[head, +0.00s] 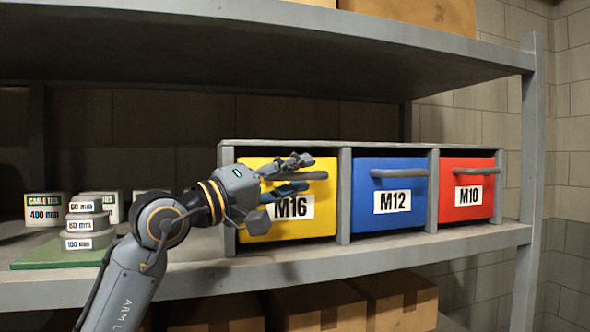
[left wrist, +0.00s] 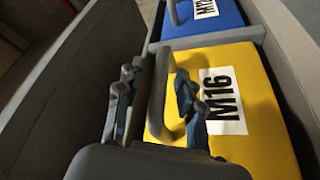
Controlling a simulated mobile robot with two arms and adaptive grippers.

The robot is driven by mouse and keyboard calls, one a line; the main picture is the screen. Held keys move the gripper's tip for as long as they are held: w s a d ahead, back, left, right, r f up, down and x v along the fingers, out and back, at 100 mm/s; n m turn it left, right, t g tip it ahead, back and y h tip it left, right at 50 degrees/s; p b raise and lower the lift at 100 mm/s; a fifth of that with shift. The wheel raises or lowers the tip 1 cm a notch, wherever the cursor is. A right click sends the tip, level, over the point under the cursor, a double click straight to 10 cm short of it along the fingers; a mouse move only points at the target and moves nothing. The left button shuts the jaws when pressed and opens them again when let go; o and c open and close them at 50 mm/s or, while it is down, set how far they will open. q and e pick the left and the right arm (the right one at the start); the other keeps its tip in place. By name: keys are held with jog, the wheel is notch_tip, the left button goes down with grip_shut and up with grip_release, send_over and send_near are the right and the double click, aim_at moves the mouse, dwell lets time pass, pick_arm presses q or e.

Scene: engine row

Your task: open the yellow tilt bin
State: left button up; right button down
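The yellow tilt bin (head: 326,222), labelled M16, is the left one of three bins in a grey rack and looks shut. Its grey bar handle (head: 318,175) runs across the upper front. My left gripper (head: 293,175) is at the bin's front, with one finger above the handle and one below. In the left wrist view, the yellow bin (left wrist: 250,75) fills the right side, and the handle (left wrist: 157,92) lies between the spread fingers of the left gripper (left wrist: 156,92). I see gaps beside the handle there. My right gripper is not in view.
The blue M12 bin (head: 388,210) and red M10 bin (head: 467,200) stand right of it in the rack, with similar handles. Cable tie boxes (head: 44,208) and stacked round pieces (head: 88,225) sit on the left. An upper shelf (head: 300,30) overhangs; cartons (head: 400,300) are below.

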pick_arm(q)
jog(key=shift+d, duration=0.1)
jog(key=shift+c, duration=1)
grip_shut()
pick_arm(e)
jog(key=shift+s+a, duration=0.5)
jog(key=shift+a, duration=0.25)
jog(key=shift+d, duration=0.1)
